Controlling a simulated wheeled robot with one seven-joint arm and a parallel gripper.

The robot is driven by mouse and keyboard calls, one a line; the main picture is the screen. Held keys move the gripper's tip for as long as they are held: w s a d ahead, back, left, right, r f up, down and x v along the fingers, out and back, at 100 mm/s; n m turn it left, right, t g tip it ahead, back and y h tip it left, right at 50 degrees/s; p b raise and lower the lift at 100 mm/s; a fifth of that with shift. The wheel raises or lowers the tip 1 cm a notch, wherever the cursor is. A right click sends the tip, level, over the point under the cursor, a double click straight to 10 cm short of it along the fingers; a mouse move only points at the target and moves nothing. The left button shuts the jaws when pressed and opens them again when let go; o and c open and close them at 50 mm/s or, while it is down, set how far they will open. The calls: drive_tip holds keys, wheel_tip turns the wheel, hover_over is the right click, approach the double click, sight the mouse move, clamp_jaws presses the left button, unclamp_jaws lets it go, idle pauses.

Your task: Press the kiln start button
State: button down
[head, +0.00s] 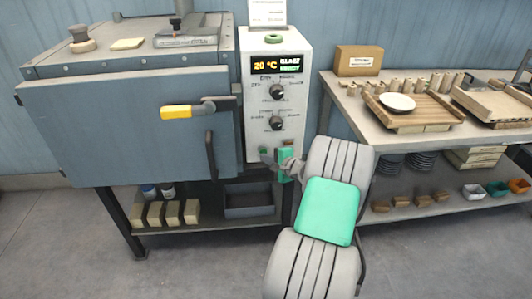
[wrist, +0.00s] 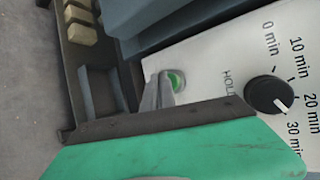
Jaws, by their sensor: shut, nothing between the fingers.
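The kiln (head: 120,115) is a grey-blue box with its door shut and a yellow-handled latch (head: 178,112). Its white control panel (head: 257,100) carries a display (head: 277,64) reading 20 °C and GLAZE, two black knobs and a green button low down. In the wrist view the round green start button (wrist: 176,80) sits in a pale ring, partly covered by my fingertips. My gripper (head: 268,160) is shut and empty at the panel's lower part; its grey fingers also show in the wrist view (wrist: 158,92). I cannot tell whether they touch the button.
The lower knob (wrist: 268,95), marked with minutes, is right of my fingers in the wrist view. A table (head: 372,128) with a plate, rack and small pots stands at the right. A shelf (head: 205,222) under the kiln holds blocks and a bin.

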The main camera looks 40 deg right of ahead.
drive_tip(key=shift+w+d, duration=0.3)
drive_tip(key=shift+w, duration=0.15)
idle(0.7)
drive_tip(key=shift+s, duration=0.1)
drive_tip(key=shift+s+a, duration=0.55)
drive_tip(key=shift+s, duration=0.15)
drive_tip(key=shift+s+a+p, duration=0.55)
drive_tip(key=shift+s+a, duration=0.15)
drive_tip(key=shift+s, duration=0.35)
drive_tip(key=shift+s+a+p, duration=0.55)
drive_tip(key=shift+s+a, duration=0.15)
drive_tip(key=shift+s, duration=0.3)
